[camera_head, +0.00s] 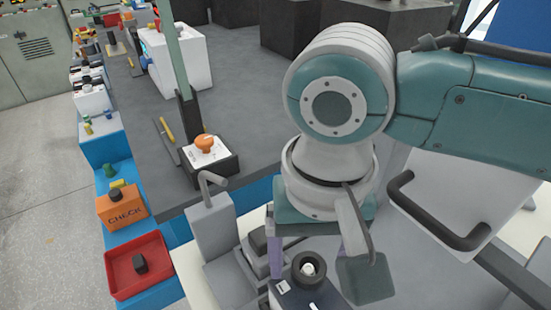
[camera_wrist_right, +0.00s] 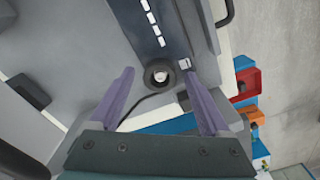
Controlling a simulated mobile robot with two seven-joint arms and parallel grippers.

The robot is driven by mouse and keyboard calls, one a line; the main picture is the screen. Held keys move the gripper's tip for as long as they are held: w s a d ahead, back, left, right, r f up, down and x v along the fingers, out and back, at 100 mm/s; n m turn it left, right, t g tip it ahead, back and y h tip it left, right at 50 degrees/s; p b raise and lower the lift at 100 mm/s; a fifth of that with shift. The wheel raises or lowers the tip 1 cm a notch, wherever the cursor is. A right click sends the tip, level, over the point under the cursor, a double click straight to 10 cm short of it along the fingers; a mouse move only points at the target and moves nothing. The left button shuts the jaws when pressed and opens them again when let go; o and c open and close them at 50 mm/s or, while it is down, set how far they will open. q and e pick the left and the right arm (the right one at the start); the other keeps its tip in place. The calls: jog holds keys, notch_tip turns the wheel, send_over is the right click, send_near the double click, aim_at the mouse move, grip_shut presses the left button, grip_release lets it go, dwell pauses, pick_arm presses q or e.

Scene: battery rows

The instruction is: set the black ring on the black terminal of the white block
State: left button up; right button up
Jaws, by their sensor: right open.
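My right gripper (camera_head: 303,258) is open, with purple fingers pointing down at the front of the bench. A black ring (camera_head: 315,277) with a pale round post in its centre is below and between the fingers. The ring (camera_wrist_right: 150,78) also shows between the open fingertips (camera_wrist_right: 157,76) in the right wrist view, apart from both. It sits at the end of a dark strip with white marks. Whether it is seated or loose cannot be told. A white block (camera_head: 185,62) stands on the grey bench at the back left; no black terminal can be made out on it. My left gripper is not in view.
A small block with an orange knob (camera_head: 206,143) is on the grey bench beside a tall green post (camera_head: 176,50). An orange CHECK box (camera_head: 123,208) and a red tray (camera_head: 120,280) with a dark piece stand at the left. Grey housings crowd my right gripper.

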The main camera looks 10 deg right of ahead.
notch_tip(320, 180, up, 12)
jog(key=p, duration=0.2)
jog(key=s+a+f+n+t+y, duration=0.2)
jog(key=s+a+f+n+y, duration=0.1)
jog(key=s+f+y, duration=0.15)
jog(key=s+d+f+h, duration=0.1)
jog(key=s+d+h, duration=0.1)
jog(key=s+d, duration=0.2)
jog(key=s+d+f+n+t+h, duration=0.1)
jog(key=s+d+h, duration=0.1)
jog(key=d, duration=0.6)
jog(key=shift+s+d+t, duration=0.2)
jog(key=shift+s+t, duration=0.1)
jog(key=shift+s, duration=0.55)
notch_tip(320, 180, up, 40)
jog(key=p, duration=4)
jog(key=shift+r, duration=0.1)
